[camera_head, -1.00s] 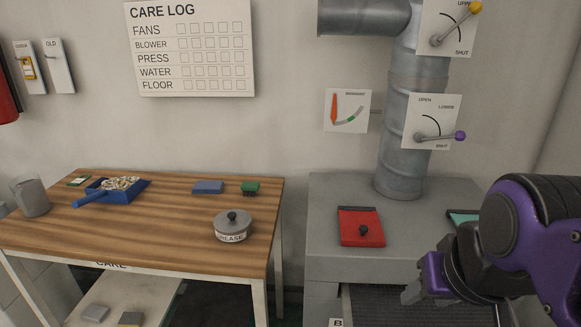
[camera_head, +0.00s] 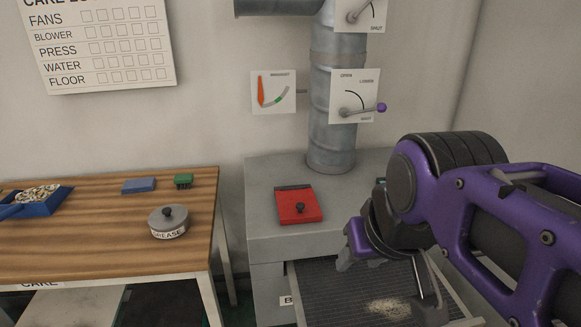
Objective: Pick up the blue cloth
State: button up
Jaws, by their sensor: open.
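The blue cloth (camera_head: 139,185) is a small, flat, folded blue rectangle. My gripper (camera_head: 386,283) is at the right, over the dark mesh drawer of the grey cabinet, far to the right of the cloth. Its two fingers are spread apart and nothing shows between them.
A grease tin (camera_head: 168,222) stands in front of the cloth on the wooden table (camera_head: 90,245). A blue dustpan (camera_head: 45,205) with debris lies at left. A red plate with a knob (camera_head: 299,206) lies on the grey cabinet (camera_head: 262,190). Pale dust lies in the open drawer (camera_head: 330,280).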

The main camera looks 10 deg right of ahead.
aim_at(144, 184)
jog(key=i+j+z, duration=0.1)
jog(key=j, duration=0.6)
jog(key=i+j, duration=0.15)
jog(key=j, duration=0.6)
jog(key=i+j+z, duration=0.15)
jog(key=j, duration=0.55)
jog(key=k, duration=0.05)
